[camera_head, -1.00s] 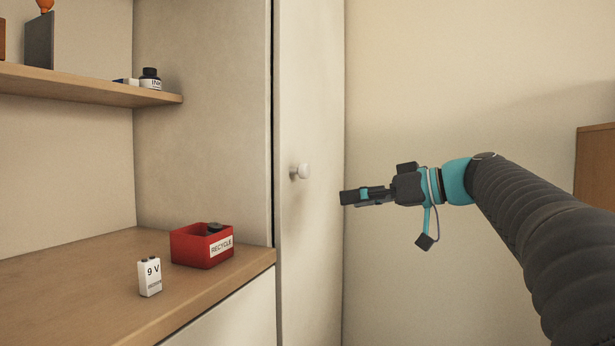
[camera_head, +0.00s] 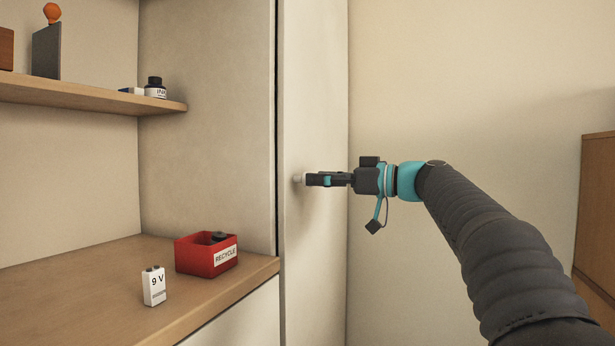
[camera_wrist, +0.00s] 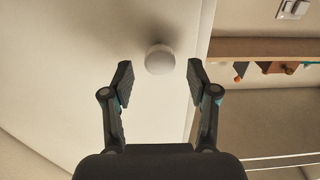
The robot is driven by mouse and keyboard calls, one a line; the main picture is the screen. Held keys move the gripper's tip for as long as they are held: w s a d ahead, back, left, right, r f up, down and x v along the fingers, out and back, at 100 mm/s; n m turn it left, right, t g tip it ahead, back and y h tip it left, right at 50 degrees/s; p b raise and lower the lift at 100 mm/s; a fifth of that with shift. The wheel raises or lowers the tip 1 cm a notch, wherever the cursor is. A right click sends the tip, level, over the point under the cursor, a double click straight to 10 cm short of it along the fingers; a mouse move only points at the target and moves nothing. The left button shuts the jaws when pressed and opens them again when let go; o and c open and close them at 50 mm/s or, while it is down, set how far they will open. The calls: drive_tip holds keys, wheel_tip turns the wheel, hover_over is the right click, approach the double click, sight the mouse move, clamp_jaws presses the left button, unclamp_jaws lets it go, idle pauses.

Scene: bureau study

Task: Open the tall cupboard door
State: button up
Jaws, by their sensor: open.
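The tall cupboard door (camera_head: 315,95) is a pale panel in the middle of the head view, and it looks shut. Its round white knob (camera_head: 298,179) shows just past my fingertips, partly covered by them. My gripper (camera_head: 312,179) points left at the knob. In the wrist view, the open fingers (camera_wrist: 159,80) stand wide apart. The knob (camera_wrist: 160,59) lies ahead between the fingertip lines, a little beyond the tips. I cannot tell whether any finger touches it.
A wooden desk (camera_head: 120,258) to the left bears a red recycle box (camera_head: 196,257) and a 9 V battery (camera_head: 154,288). A shelf (camera_head: 90,93) above holds an ink bottle (camera_head: 155,89). A brown cabinet (camera_head: 597,200) stands at the right edge.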

drive_tip(key=shift+x, duration=1.85)
drive_tip(key=shift+s, duration=0.1)
clamp_jaws()
